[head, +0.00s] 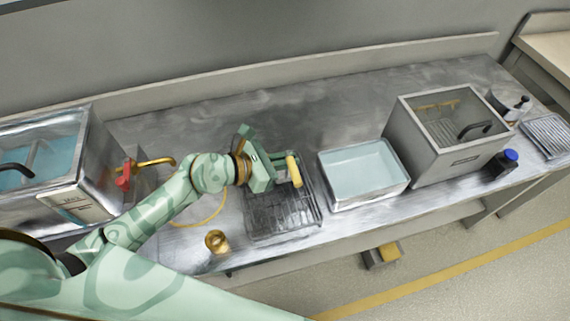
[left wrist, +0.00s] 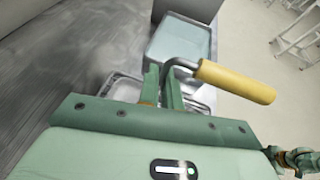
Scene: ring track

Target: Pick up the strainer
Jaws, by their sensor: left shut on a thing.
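The strainer shows as a yellow handle (head: 294,171) on a dark bent metal rod; the yellow handle also shows in the left wrist view (left wrist: 236,82). My left gripper (head: 284,163) is shut on the rod beside the handle, and its fingers show in the left wrist view (left wrist: 163,84). The handle sticks out to the right of the fingers there. The rest of the strainer cannot be made out clearly. In the head view, the gripper is over the back part of a wire draining rack (head: 283,215) on the bench. My right gripper is not in view.
A water-filled metal tray (head: 363,172) stands right of the rack, with a tall steel tank (head: 440,140) beyond it. A blue-capped bottle (head: 505,163) is farther right. A brass cup (head: 216,241) stands front left. A bath with a red-handled tap (head: 125,178) is at left.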

